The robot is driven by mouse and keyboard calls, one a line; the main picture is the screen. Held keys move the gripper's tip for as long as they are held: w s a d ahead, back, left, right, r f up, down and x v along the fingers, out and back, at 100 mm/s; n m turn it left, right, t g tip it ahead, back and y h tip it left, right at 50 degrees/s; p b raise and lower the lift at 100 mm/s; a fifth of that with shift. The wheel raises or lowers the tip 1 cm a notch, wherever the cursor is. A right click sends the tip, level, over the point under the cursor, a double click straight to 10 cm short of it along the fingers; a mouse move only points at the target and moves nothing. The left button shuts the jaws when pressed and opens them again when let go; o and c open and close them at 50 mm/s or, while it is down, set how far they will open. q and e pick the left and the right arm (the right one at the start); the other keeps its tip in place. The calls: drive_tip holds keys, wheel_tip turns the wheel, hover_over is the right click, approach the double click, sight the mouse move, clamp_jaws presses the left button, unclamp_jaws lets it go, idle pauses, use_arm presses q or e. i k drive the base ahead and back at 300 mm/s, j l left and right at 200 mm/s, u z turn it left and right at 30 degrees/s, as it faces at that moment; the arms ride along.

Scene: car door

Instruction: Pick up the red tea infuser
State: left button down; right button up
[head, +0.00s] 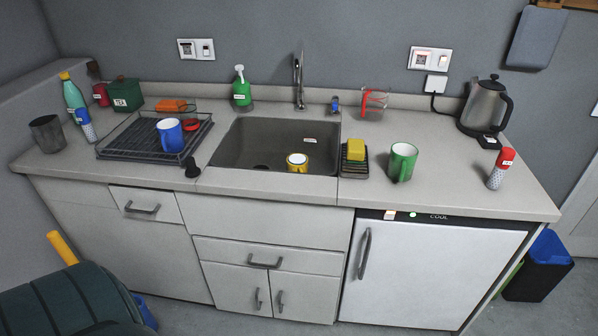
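The red tea infuser (501,168) appears to be the item with a red top and a pale, speckled lower body at the right end of the counter (450,190). It stands slightly tilted in the picture, in front of the kettle and right of the green mug. A similar item with a blue top (86,125) is at the far left of the counter. Neither of my grippers shows in the head view.
A green mug (402,162), a yellow sponge (356,149) on a dark holder and a kettle (485,108) stand on the right side. The sink (262,142) holds a yellow mug (297,162). A blue mug (170,135) sits on the drying rack (125,152). The counter between green mug and infuser is clear.

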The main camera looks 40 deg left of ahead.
sight(506, 158)
drive_tip(key=i+j+u, duration=0.2)
drive_tip(key=i, duration=0.3)
drive_tip(key=i+j+u, duration=0.15)
drive_tip(key=i, duration=0.4)
